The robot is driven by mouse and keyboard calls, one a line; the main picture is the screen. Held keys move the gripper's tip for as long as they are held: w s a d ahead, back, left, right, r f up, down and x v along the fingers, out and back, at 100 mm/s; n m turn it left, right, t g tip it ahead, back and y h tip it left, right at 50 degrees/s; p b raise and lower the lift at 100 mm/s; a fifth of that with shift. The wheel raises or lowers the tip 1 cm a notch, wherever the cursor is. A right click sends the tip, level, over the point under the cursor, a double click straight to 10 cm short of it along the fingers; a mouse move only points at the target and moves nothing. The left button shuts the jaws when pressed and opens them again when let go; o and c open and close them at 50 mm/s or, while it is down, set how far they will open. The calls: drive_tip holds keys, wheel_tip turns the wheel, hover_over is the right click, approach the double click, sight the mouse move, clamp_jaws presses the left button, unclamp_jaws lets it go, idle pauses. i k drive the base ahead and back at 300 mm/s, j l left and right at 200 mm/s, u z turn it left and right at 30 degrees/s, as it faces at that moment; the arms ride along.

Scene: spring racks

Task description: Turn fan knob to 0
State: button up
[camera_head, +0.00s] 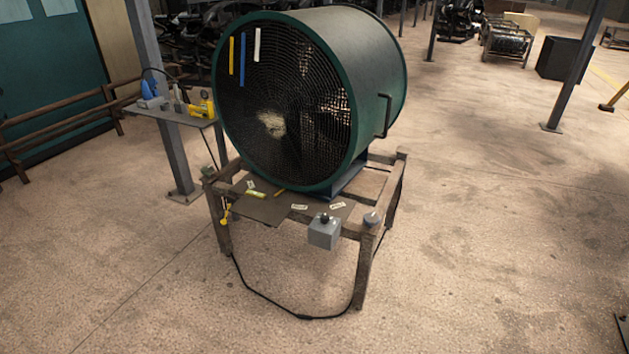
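A large green drum fan (372,70) stands on a wooden frame table (364,268) in the middle of the view. Its front grille has yellow, blue and white strips hanging on it. A grey control box (324,236) is fixed at the table's front edge, with a small dark knob (325,218) on top. The knob is too small to read its setting. A small round blue-grey item (372,219) sits on the table's front right corner. My gripper is not in view.
A black cable (268,301) hangs from the table and loops low near the floor. A grey post (163,110) and a small side shelf (150,111) with tools stand at left. A wooden railing (65,124) is farther left.

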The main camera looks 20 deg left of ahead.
sight(324, 218)
drive_tip(key=i+j+u, duration=0.1)
drive_tip(key=u, duration=0.3)
drive_tip(key=i+u, duration=0.2)
drive_tip(key=u, duration=0.2)
drive_tip(key=i+u, duration=0.15)
drive_tip(key=i, duration=0.35)
drive_tip(key=i+l+u, duration=0.1)
drive_tip(key=i, duration=0.4)
drive_tip(key=i+l+u, duration=0.15)
drive_tip(key=i, duration=0.35)
